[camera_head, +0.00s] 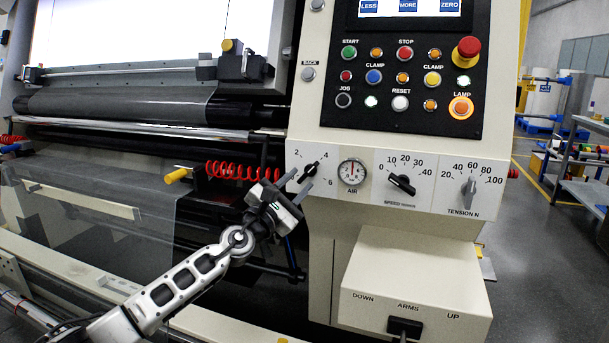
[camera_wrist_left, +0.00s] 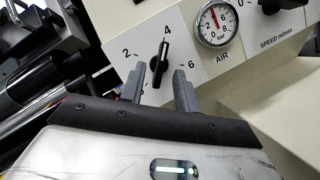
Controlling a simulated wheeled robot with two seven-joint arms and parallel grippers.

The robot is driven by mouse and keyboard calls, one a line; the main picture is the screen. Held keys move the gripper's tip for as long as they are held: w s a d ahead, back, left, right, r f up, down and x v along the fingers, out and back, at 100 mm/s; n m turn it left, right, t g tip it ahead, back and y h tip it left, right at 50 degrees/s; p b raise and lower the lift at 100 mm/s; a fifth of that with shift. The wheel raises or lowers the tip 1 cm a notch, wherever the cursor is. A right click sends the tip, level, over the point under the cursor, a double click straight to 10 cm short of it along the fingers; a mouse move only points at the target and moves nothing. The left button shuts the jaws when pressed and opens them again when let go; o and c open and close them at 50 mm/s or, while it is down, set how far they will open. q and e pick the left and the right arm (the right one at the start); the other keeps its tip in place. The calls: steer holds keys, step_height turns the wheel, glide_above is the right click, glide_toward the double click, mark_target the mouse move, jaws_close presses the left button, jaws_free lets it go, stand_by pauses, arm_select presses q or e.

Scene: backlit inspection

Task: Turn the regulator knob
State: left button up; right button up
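The regulator knob is a small black pointer knob (camera_head: 310,168) on the lower left of the machine's pale panel, on a dial marked 2, 4 and 6, left of the round AIR gauge (camera_head: 352,173). In the left wrist view the knob (camera_wrist_left: 161,62) points close to the 4. My left gripper (camera_head: 304,180) is at the panel's left part, just in front of the knob. In the left wrist view its two grey fingers (camera_wrist_left: 160,76) are apart, with the knob showing between and beyond their tips. I cannot tell whether they touch it. My right gripper is not in view.
Right of the gauge are a black SPEED knob (camera_head: 400,184) and a grey TENSION knob (camera_head: 468,190). A button panel (camera_head: 420,120) is above, and an ARMS lever (camera_head: 404,326) below. A red coiled hose (camera_head: 233,170) and rollers lie to the left.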

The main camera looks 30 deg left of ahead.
mark_target(306, 175)
arm_select(q)
steer(key=shift+x, duration=1.15)
steer(key=shift+w+r, duration=0.1)
steer(key=shift+w, duration=0.35)
jaws_close()
steer(key=shift+d+n, duration=0.1)
steer(key=shift+n, duration=0.3)
